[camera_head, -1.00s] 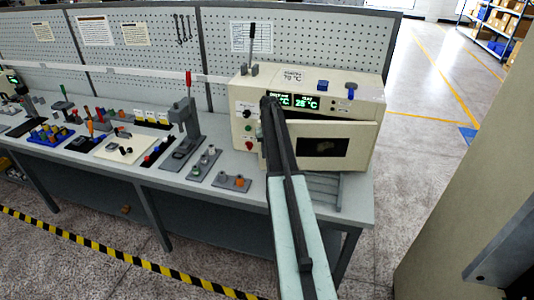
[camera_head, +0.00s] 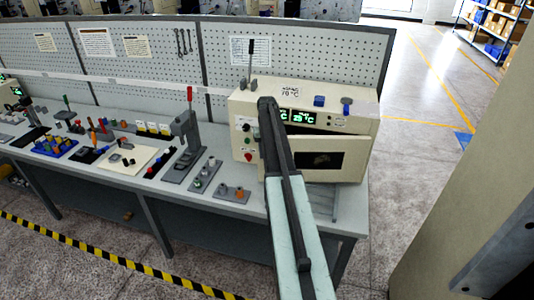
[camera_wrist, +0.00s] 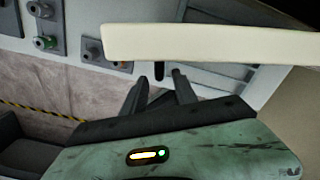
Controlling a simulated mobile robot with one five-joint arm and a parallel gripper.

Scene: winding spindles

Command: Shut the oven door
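The cream oven (camera_head: 355,105) stands on the right end of the workbench. Its door (camera_head: 354,160), a cream panel with a dark window, looks partly open, standing out from the oven front. My arm crosses in front of the door's left part and hides it. In the wrist view a long cream slab, seemingly the door's edge (camera_wrist: 210,42), runs across the top of the picture. Contact with the door cannot be told. The head view hides the fingers behind my arm.
The workbench (camera_head: 225,205) carries a lever press (camera_head: 187,135), button blocks (camera_head: 232,193) and several small parts left of the oven. A pegboard (camera_head: 300,50) stands behind. Floor is open right of the bench; a large beige panel (camera_head: 460,190) fills the near right.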

